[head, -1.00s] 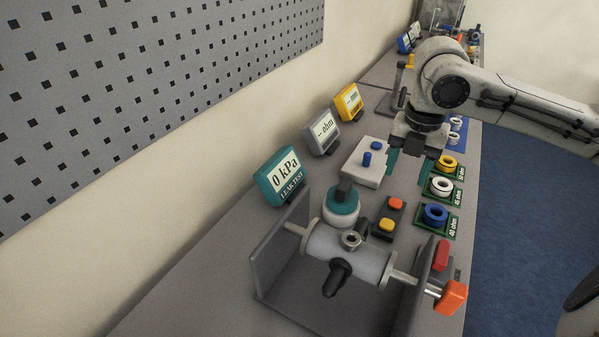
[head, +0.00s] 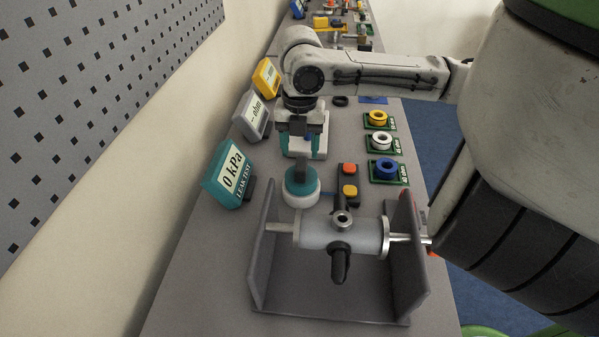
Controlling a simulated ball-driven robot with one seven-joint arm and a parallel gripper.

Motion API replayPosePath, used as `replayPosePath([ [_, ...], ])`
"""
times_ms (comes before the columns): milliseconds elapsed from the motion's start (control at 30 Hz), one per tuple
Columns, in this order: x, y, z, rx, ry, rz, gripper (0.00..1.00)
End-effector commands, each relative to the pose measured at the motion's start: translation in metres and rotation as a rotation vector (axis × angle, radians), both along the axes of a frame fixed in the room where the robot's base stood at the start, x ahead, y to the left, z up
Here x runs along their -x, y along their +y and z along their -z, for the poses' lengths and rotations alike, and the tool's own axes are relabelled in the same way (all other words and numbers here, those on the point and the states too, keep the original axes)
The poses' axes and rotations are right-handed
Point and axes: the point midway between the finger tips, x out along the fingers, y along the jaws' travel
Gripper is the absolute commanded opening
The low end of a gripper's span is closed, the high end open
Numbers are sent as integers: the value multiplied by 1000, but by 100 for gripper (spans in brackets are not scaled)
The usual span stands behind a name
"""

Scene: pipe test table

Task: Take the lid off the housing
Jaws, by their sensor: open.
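A round white body (head: 302,198) with a teal top (head: 291,185) stands on the table behind the clamped grey pipe piece. The teal top sits level on the white body. My gripper (head: 302,152) points down, open, just beyond the dark grip in the picture. Its teal fingers stand apart on either side, and nothing shows held. I cannot tell whether the fingers reach down to the grip's height.
The grey pipe piece (head: 343,233) lies between the upright plates of a fixture (head: 262,250) in front. A teal gauge reading 0 kPa (head: 229,178) stands left. Orange and yellow buttons (head: 349,180) and blue, white and yellow rings (head: 385,168) lie right.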

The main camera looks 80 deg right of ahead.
Motion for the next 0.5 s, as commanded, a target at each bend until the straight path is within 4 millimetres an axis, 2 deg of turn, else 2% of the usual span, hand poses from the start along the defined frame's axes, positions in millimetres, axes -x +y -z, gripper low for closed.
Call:
replayPosePath([
  [167,1,2,16,-2,0,0,57],
  [333,3,4,41,-1,0,0,57],
  [500,3,4,53,0,0,0,57],
])
